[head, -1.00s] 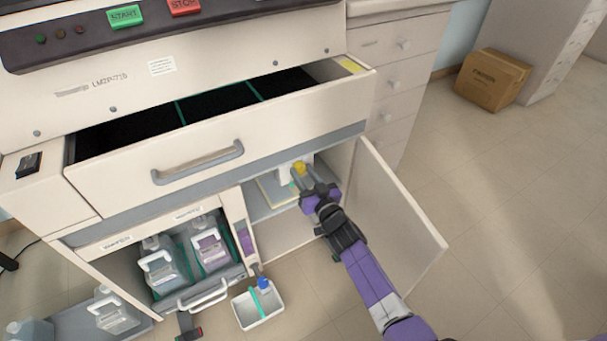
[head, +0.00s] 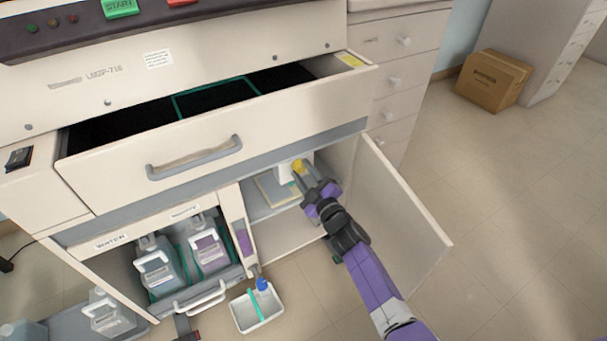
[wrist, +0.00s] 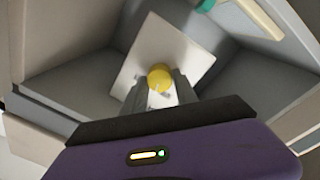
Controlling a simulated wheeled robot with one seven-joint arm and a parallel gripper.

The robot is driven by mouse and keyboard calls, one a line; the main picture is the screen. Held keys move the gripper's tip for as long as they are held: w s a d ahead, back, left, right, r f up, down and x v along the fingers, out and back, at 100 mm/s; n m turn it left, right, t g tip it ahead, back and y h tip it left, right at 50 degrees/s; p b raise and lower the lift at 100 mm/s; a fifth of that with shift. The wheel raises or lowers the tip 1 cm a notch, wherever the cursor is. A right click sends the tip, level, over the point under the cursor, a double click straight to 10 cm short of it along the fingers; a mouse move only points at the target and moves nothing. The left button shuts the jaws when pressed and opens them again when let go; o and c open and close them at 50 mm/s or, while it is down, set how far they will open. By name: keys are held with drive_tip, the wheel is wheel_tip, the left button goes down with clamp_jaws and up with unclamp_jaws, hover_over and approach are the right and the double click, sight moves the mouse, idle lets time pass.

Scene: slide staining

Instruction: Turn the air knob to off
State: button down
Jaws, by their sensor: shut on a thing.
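The yellow air knob (head: 298,166) is on a white plate inside the open lower right cabinet. In the wrist view the round knob (wrist: 160,77) stands in front of the tilted white plate (wrist: 192,60). My gripper (head: 303,171) reaches into the cabinet from the right. In the wrist view my gripper (wrist: 160,88) has its two grey fingers shut on the knob, one at each side. The fingers hide the knob's sides, and I cannot read any marking of its setting.
The cabinet door (head: 405,205) stands open right of my arm. An open drawer (head: 200,165) juts out above. A bay with jugs (head: 207,245) is to the left. A white tray (head: 258,318) with a blue-capped bottle lies on the floor below.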

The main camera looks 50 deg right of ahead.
drive_tip(key=n+b, duration=0.1)
drive_tip(key=n, duration=0.5)
drive_tip(key=shift+f+n+y, duration=0.1)
drive_tip(key=shift+n+y, duration=0.2)
drive_tip(key=shift+n, duration=0.1)
idle(0.4)
drive_tip(key=c, duration=0.9)
unclamp_jaws()
drive_tip(key=shift+c, duration=0.2)
drive_tip(key=p+v, duration=0.1)
drive_tip(key=v, duration=0.7)
drive_tip(key=shift+w+d+f, duration=0.1)
